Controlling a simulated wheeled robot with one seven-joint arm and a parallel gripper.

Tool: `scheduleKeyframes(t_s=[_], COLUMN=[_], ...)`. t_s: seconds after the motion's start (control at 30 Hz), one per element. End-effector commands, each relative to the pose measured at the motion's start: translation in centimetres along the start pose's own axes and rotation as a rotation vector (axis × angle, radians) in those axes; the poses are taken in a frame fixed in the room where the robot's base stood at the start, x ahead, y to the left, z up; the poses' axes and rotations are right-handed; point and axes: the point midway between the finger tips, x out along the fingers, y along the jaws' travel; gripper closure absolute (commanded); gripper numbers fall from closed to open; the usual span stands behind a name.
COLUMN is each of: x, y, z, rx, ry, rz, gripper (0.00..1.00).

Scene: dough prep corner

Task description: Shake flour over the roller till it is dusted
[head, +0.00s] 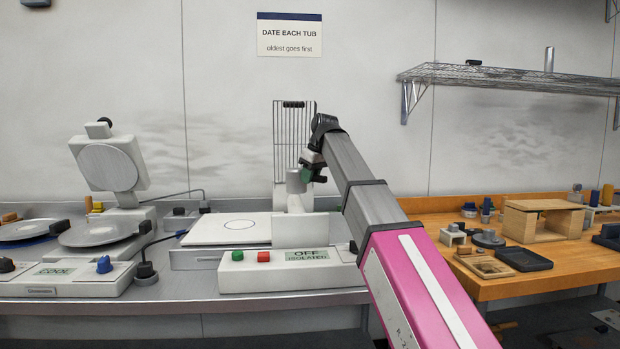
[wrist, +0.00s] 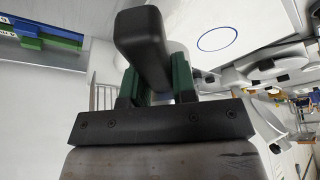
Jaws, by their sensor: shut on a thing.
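My gripper (head: 312,172) is raised above the white machine in the middle of the bench. In the wrist view, its green fingers (wrist: 156,80) are shut on a thick black handle (wrist: 140,35). A pale grey cylinder (head: 296,181) beside the fingers in the head view looks like the body of the flour shaker. The machine (head: 225,270) has a red and a green button and a sign reading OFF ISOLATED. An upright pale panel (head: 300,231) stands at its front. I cannot make out the roller or any flour on it; my arm and the panel may hide it.
A white board with a blue ring (head: 225,230) lies left of the panel. A press with round plates (head: 105,170) stands at the left. A wire rack (head: 290,140) rises behind my gripper. The wooden bench (head: 560,285) at the right holds several small things. A wire shelf (head: 520,80) hangs above.

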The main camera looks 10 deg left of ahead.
Motion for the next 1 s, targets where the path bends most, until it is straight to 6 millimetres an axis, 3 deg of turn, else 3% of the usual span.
scheduleKeyframes(t_s=[0.2, 0.3, 0.6, 1.0], x=[0.6, 0.8, 0.8, -0.2], y=[2.3, 2.5, 2.2, -0.5], z=[-2.3, -2.5, -2.1, 0.4], rx=[0.001, 0.000, 0.000, -0.001], ry=[0.001, 0.001, 0.001, 0.001], rz=[0.000, 0.001, 0.001, 0.000], gripper=[1.00, 1.00, 1.00, 1.00])
